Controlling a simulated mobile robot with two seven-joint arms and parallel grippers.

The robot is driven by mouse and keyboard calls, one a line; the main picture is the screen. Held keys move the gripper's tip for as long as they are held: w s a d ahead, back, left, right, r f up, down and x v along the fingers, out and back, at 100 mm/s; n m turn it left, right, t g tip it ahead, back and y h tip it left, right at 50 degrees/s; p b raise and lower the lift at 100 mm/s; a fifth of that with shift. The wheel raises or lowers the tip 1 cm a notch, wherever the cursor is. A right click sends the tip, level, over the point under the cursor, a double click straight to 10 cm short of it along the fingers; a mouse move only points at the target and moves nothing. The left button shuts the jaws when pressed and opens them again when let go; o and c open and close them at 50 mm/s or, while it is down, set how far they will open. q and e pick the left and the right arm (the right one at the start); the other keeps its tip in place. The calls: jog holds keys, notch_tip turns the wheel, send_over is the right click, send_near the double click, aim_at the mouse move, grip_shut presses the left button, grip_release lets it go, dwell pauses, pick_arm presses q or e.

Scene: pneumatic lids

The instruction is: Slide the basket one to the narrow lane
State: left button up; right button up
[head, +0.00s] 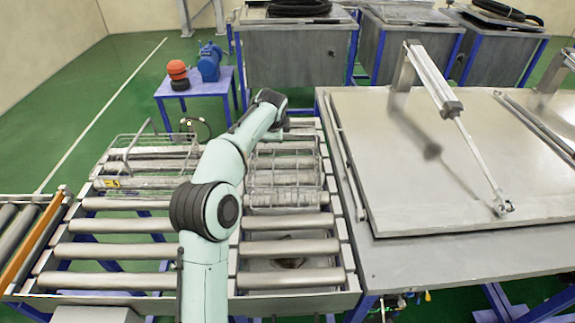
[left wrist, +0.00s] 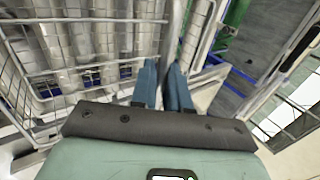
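Two wire baskets stand on the roller conveyor. The left basket (head: 150,165) is on the left lane; the right basket (head: 285,178) is on the right lane, partly hidden by my left arm. I cannot tell which is basket one. My left arm reaches over the conveyor to the far end of the right basket; its fingers are hidden in the head view. In the left wrist view, my left gripper (left wrist: 163,84) has its blue fingers close together with a metal rim bar between them. Wire basket mesh (left wrist: 90,40) lies left of the fingers. My right gripper is not in view.
The rollers (head: 290,222) nearer me are bare. A large metal-lidded table (head: 400,250) with a pneumatic cylinder (head: 450,110) borders the conveyor on the right. A blue table (head: 200,84) with a blue motor (head: 209,62) stands behind. An orange-edged side conveyor (head: 35,238) is at left.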

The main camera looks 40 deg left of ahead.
pick_arm(q)
jog(key=shift+r, duration=0.1)
grip_shut()
